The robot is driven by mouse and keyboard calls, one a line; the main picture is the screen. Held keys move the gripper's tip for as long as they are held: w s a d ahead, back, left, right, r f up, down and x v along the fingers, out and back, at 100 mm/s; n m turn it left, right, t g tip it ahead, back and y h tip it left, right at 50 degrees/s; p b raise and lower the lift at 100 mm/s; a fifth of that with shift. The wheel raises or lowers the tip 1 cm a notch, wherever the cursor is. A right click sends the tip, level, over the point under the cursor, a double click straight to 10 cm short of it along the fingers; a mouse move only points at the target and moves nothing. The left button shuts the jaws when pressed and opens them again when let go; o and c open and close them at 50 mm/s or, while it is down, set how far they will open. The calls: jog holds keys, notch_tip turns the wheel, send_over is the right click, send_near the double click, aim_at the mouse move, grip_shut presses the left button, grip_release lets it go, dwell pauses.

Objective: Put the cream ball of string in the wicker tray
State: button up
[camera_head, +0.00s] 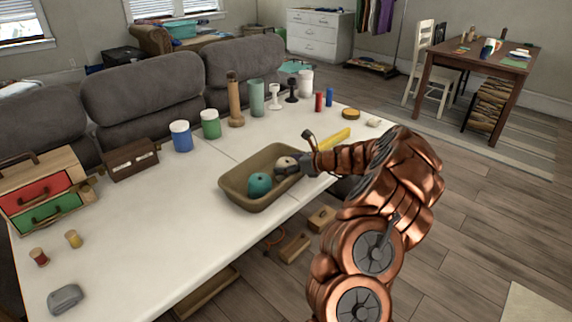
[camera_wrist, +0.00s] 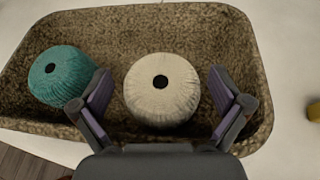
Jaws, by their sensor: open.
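The cream ball of string (camera_wrist: 161,92) rests inside the wicker tray (camera_wrist: 205,18), near its middle in the wrist view. It also shows in the head view (camera_head: 285,163), partly hidden by my gripper. The tray stands on the white table and shows in the head view (camera_head: 235,199). My gripper (camera_wrist: 163,98) is open, with one finger on each side of the cream ball. Gaps show between the fingers and the ball. In the head view my gripper (camera_head: 291,168) is at the tray's right end.
A teal ball of string (camera_wrist: 60,76) lies in the tray left of the cream one. A yellow object (camera_head: 334,139) lies right of the tray. Jars (camera_head: 181,136) and candle holders stand along the table's back.

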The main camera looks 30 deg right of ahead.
jog(key=v, duration=1.2)
dwell(0.3)
